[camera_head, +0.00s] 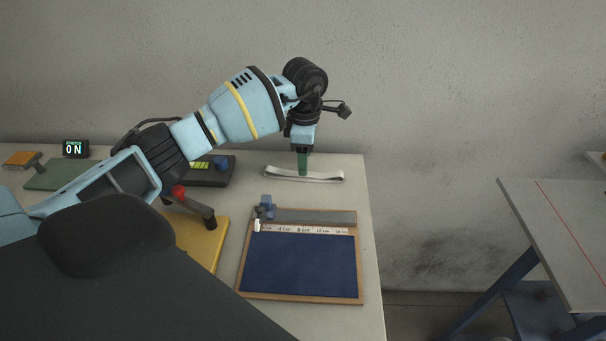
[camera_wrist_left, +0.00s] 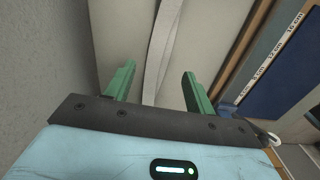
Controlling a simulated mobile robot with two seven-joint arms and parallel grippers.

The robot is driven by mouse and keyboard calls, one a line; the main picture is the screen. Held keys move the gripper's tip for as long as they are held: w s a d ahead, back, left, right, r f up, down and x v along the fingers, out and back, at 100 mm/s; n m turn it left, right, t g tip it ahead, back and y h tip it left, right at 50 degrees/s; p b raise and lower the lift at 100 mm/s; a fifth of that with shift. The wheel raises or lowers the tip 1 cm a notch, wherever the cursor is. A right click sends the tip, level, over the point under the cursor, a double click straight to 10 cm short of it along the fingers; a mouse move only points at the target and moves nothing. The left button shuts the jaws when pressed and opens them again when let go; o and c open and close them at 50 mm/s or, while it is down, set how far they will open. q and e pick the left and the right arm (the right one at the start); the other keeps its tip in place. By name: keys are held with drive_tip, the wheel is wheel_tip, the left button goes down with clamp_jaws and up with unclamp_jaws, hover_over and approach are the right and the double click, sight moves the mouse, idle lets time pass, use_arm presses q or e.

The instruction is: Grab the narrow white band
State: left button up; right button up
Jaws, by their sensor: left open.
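The narrow white band (camera_head: 325,177) lies on the table near its back edge, as a long thin strip running left to right in the head view. My right gripper is not in view.
A blue board with a ruler (camera_head: 300,264) lies in front of the band. The wall is close behind. Another table (camera_head: 560,230) stands at right.

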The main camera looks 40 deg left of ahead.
use_arm(q)
drive_tip(key=f, duration=0.4)
drive_tip(key=shift+a, duration=0.2)
drive_tip(key=shift+c, duration=0.2)
drive_tip(key=c, duration=1)
wheel_tip(320, 180, up, 10)
